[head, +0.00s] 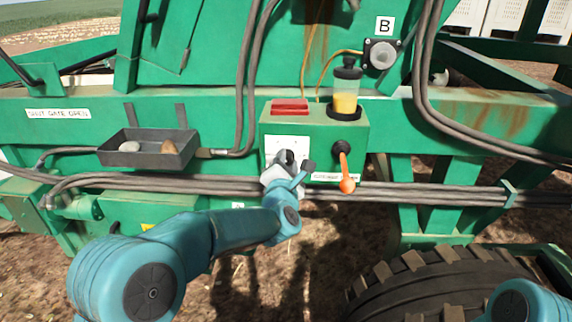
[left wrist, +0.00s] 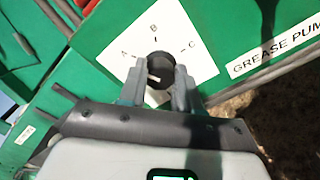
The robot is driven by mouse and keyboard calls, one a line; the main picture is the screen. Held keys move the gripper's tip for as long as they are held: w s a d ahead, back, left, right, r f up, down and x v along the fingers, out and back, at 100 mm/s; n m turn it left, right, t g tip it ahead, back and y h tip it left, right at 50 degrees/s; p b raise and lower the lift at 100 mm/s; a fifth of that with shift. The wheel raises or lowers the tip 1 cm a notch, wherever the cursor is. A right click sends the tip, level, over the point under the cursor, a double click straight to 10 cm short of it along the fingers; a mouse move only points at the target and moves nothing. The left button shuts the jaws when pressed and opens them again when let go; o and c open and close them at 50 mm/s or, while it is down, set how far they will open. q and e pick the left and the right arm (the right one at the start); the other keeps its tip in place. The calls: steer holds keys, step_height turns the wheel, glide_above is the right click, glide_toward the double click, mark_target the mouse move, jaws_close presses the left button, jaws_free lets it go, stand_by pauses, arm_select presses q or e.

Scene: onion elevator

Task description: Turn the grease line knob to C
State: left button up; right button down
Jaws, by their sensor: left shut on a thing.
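The grease line knob (left wrist: 161,65) is a round black knob on a white plate (left wrist: 190,70) lettered A, B and C. In the left wrist view, A is at left, B at top and C at right. A short white mark shows on the knob's lower left part; I cannot tell which letter the knob is set to. My left gripper (left wrist: 158,80) is shut on the knob, one finger on each side. In the head view, my left gripper (head: 287,163) covers much of the plate (head: 289,143). My right gripper is out of view.
Right of the plate, an orange-handled lever (head: 345,172) hangs from the green box (head: 330,128). A grease reservoir (head: 346,92) and a red block (head: 290,106) sit on top. A grey tray (head: 148,158) is at left. Hoses (head: 420,190) run below.

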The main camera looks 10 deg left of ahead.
arm_select(q)
steer(key=shift+f+m+p, duration=0.15)
steer(key=shift+m+p, duration=0.2)
steer(key=shift+m, duration=11.25)
steer(key=o, duration=1.1)
steer(key=shift+c, duration=0.2)
